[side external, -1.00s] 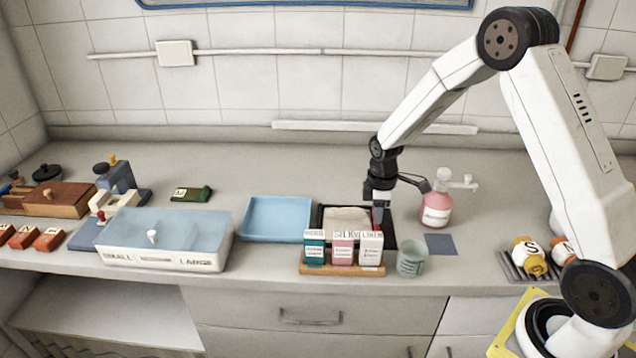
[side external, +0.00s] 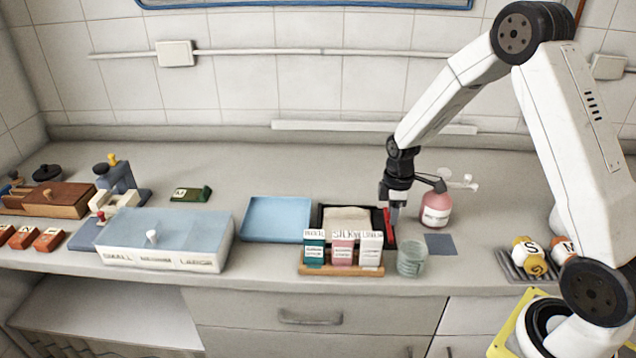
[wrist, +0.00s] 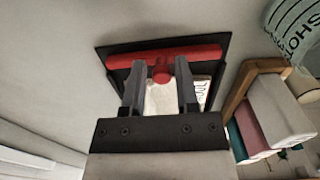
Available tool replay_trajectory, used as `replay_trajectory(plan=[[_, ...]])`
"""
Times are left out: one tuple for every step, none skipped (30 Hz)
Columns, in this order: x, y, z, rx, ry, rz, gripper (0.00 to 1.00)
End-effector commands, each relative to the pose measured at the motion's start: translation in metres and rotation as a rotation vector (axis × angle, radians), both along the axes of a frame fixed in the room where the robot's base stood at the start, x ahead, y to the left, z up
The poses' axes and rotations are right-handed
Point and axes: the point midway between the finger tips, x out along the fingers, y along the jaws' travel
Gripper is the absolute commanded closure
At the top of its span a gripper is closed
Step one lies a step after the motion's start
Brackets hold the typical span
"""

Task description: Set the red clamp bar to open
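The red clamp bar (side external: 387,222) lies along the right side of a black frame (side external: 322,217) that holds a pale sheet (side external: 347,219). In the wrist view the bar (wrist: 200,53) crosses the top of the frame, with a round red knob (wrist: 162,71) at its middle. My gripper (side external: 395,222) is low over the frame's right side. In the wrist view my gripper (wrist: 160,66) is open, a finger on each side of the knob with gaps between. Whether the fingertips touch the bar I cannot tell.
A wooden rack (side external: 340,270) with several labelled boxes stands just in front of the frame. A glass beaker (side external: 411,258) and a pink bottle (side external: 437,207) stand close on the right. A blue tray (side external: 275,218) is at the left. The counter behind is clear.

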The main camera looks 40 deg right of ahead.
Motion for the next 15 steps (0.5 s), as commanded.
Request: replay_trajectory(plan=[[0.0001, 0.0001, 0.0, 0.001, -0.001, -0.001, 0.43], [0.0003, 0.0004, 0.0, 0.001, -0.001, -0.001, 0.38], [0.0004, 0.0007, 0.0, 0.001, -0.001, 0.0, 0.38], [0.0006, 0.0009, -0.0001, 0.001, -0.001, 0.0, 0.38], [0.0007, 0.0011, -0.0001, 0.001, -0.001, 0.0, 0.38], [0.0008, 0.0013, -0.0002, 0.001, -0.001, 0.0, 0.38], [0.0008, 0.0014, -0.0002, 0.001, -0.001, 0.0, 0.38], [0.001, 0.0016, -0.0002, 0.001, -0.001, 0.0, 0.38], [0.001, 0.0017, -0.0002, 0.001, -0.001, 0.0, 0.38], [0.0011, 0.0018, -0.0002, 0.002, -0.002, 0.0, 0.38], [0.0011, 0.0018, 0.0, 0.001, -0.003, 0.0, 0.38], [0.0012, 0.0019, 0.0006, 0.001, -0.003, 0.001, 0.38], [0.0013, 0.002, 0.0012, 0.001, -0.003, 0.001, 0.38], [0.0013, 0.0021, 0.0021, 0.001, -0.003, 0.001, 0.38], [0.0015, 0.0021, 0.0037, 0.001, -0.003, 0.001, 0.38]])
